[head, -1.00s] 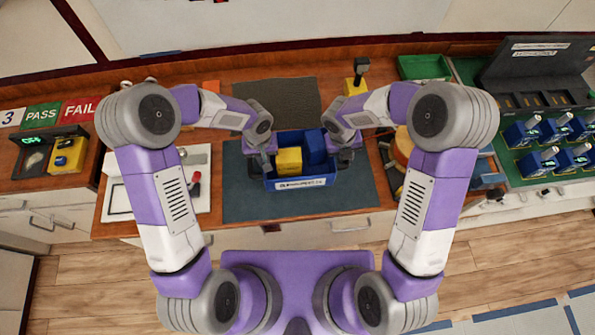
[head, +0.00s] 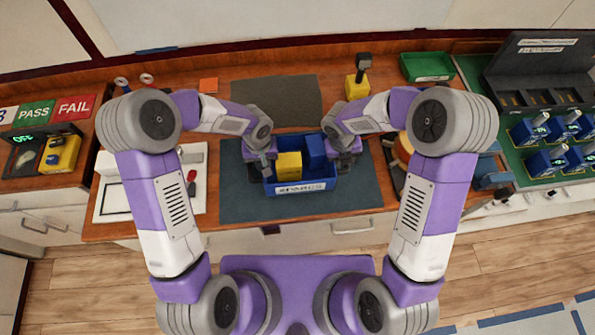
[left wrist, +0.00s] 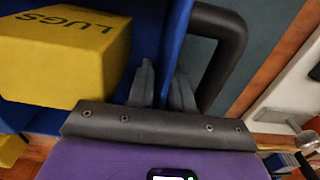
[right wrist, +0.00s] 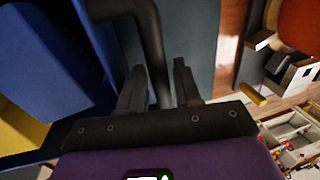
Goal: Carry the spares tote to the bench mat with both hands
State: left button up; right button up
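The blue spares tote (head: 327,181) is over the bench mat (head: 345,205), and I cannot tell whether its base touches it. It holds a yellow box marked LUGS (head: 289,163) and a blue box (head: 315,151). My left gripper (head: 268,163) is at its left side. My right gripper (head: 340,155) is at the right side. In the right wrist view its fingers (right wrist: 160,85) are apart, with the handle bar (right wrist: 151,35) running between them.
A white tray (head: 125,207) lies left of the mat. A dark mat (head: 277,95), a yellow tool (head: 357,88) and a green bin (head: 427,67) are behind. A breaker rack (head: 540,80) stands at the right. The mat's front strip is clear.

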pick_arm(q)
jog(key=shift+o, duration=1)
pick_arm(e)
jog(key=shift+o, duration=1.1)
pick_arm(q)
jog(key=shift+r, duration=0.15)
pick_arm(e)
jog(key=shift+r, duration=0.1)
pick_arm(q)
notch_tip(320, 180, up, 8)
jog(key=shift+f, duration=0.1)
pick_arm(e)
jog(key=v, duration=1.2)
pick_arm(q)
jog(key=shift+s, duration=0.1)
pick_arm(e)
jog(key=shift+d, duration=0.1)
